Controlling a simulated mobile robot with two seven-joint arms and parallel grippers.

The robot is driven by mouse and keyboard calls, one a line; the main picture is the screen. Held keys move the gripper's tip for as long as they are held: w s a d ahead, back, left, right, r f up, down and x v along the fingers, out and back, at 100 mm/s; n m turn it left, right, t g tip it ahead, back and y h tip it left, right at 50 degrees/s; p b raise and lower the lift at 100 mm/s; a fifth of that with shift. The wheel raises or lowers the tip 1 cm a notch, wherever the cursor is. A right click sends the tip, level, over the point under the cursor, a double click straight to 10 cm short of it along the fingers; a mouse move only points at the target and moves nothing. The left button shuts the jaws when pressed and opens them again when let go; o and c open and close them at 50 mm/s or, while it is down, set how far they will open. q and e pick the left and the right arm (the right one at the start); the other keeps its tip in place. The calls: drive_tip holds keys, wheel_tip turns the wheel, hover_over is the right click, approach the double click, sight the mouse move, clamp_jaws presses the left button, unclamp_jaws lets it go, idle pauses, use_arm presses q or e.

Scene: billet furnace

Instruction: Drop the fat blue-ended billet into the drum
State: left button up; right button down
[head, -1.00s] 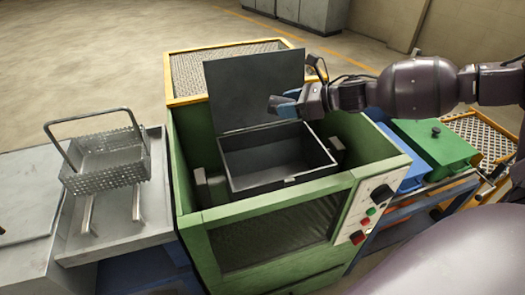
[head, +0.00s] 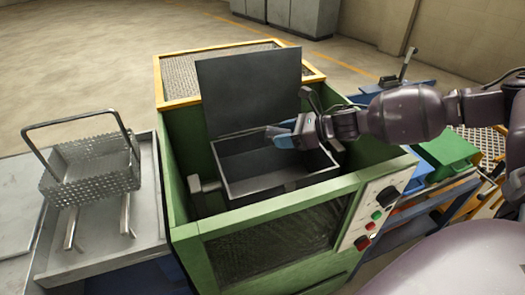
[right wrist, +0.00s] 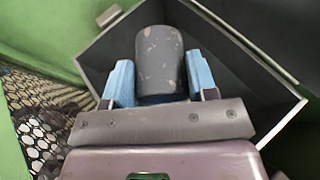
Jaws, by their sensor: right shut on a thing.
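The drum (head: 236,190) is a dark open box inside the green machine, with its lid (head: 250,90) raised at the back. My right gripper (head: 284,134) is over the right part of the drum's opening. In the right wrist view, my right gripper (right wrist: 160,82) has its blue fingers shut on the fat billet (right wrist: 161,55), a thick dark grey cylinder with pale chips. The drum's inside and rim (right wrist: 278,88) show behind and beside it. The billet's blue end is not clear, and the billet is hard to make out in the head view. My left gripper is not in view.
A perforated metal basket (head: 92,170) with a raised handle stands on a grey tray at the left. The green machine's walls surround the drum. A control panel (head: 376,212) is at its front right. A green lidded box (head: 446,156) stands further right.

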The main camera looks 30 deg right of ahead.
drive_tip(key=shift+f, duration=0.25)
drive_tip(key=c, duration=0.5)
unclamp_jaws()
drive_tip(key=shift+o, duration=0.8)
drive_tip(key=shift+s+f, duration=0.1)
drive_tip(key=shift+f, duration=0.15)
drive_tip(key=shift+s+d+r, duration=0.2)
drive_tip(key=shift+d+r, duration=0.05)
drive_tip(key=p+v, duration=0.3)
drive_tip(key=v, duration=0.7)
drive_tip(key=shift+p, duration=0.4)
